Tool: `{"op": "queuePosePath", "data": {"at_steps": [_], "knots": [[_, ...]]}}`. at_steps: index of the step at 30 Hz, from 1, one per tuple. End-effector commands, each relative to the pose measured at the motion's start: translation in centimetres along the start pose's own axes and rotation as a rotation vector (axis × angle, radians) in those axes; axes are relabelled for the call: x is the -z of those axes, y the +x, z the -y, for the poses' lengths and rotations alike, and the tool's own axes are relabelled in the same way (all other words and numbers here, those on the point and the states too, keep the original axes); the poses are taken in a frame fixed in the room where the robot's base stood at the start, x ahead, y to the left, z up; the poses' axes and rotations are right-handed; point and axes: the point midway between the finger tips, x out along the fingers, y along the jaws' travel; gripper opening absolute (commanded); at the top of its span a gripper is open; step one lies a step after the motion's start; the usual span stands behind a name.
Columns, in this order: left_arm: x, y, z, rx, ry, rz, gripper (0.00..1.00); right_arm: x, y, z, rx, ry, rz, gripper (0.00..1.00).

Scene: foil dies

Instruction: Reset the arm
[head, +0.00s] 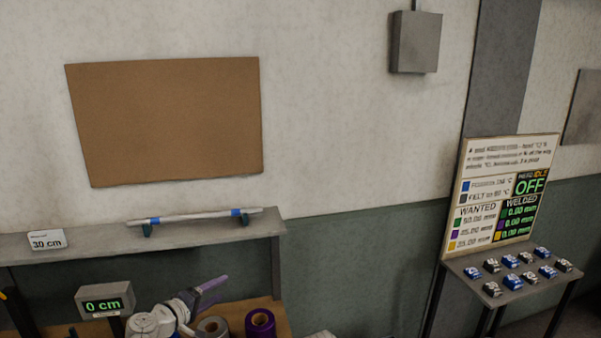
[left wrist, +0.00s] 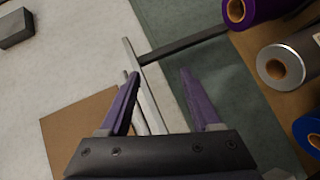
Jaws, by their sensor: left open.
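My left gripper (head: 213,291) is low in the head view, in front of the shelf and above the bench. Its purple fingers are apart with nothing between them; they also show in the left wrist view (left wrist: 158,80). My right gripper is in neither view. Several small blue or grey dies (head: 513,281) sit in rows on a stand at the right, far from the gripper. A purple roll (head: 260,325) and a grey roll (head: 212,327) stand on the bench beside the gripper. A blue roll (left wrist: 313,130) shows only in the left wrist view.
A shelf (head: 100,246) holds a rod with blue bands (head: 195,216) on two supports and a "30 cm" card (head: 47,240). A display (head: 104,302) reads "0 cm". A sign board (head: 500,190) behind the dies reads "OFF". A brown board (head: 165,120) hangs on the wall.

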Motion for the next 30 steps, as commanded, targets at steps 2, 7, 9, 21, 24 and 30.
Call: {"op": "queuePosePath", "data": {"at_steps": [2,7,9,21,24,30], "knots": [[-4.1,1.6,1.6,0.056,0.07,0.101,0.64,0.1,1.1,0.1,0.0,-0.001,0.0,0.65],[-15.0,3.6,6.5,0.248,0.29,0.393,0.64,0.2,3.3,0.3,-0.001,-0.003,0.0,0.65],[-19.4,3.4,9.2,0.349,0.4,0.523,0.64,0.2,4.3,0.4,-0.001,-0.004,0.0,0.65],[-30.4,-3.6,20.3,0.946,0.948,0.99,0.64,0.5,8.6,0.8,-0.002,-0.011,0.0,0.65],[-30.6,-4.6,20.8,1.017,1.001,1.014,0.64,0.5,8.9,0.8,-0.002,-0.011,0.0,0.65],[-30.4,-5.1,20.9,1.057,1.028,1.022,0.64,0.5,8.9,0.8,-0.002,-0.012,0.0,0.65]]}}
